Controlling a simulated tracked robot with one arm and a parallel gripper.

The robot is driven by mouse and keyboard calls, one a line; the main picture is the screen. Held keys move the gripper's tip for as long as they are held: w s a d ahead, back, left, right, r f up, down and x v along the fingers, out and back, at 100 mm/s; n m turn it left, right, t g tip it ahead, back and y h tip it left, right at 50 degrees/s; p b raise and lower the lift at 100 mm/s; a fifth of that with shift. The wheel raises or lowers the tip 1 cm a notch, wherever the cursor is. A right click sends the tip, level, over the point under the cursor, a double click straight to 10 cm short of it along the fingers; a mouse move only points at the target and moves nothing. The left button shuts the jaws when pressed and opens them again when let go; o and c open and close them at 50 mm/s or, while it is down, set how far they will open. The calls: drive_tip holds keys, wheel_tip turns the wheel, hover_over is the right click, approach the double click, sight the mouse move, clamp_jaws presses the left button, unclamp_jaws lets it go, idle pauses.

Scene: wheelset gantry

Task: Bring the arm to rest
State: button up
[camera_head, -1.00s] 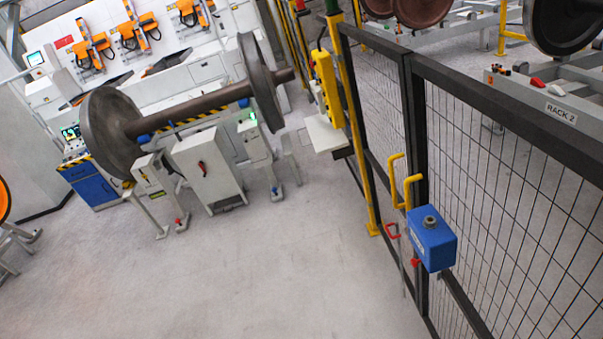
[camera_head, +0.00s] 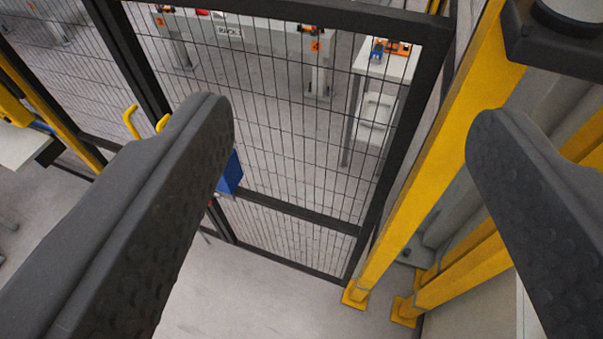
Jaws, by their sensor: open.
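My gripper (camera_head: 345,125) is open, with two dark textured fingers wide apart at the left and right of the view. Nothing is between the fingers. Behind them stands a dark-framed mesh fence panel (camera_head: 349,230). A blue box (camera_head: 231,174) on the fence is mostly hidden by the left finger.
A yellow post (camera_head: 440,150) stands close at the right, with more yellow beams beside it. Behind the mesh are a rack (camera_head: 262,37) and a white table (camera_head: 388,62) with small items. A yellow handle (camera_head: 131,122) shows at the left. Grey floor (camera_head: 230,290) lies clear below.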

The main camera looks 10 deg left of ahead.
wheel_tip(320, 180, down, 13)
drive_tip(key=b, duration=1.2)
drive_tip(key=shift+r+b, duration=0.2)
drive_tip(key=shift+b, duration=0.15)
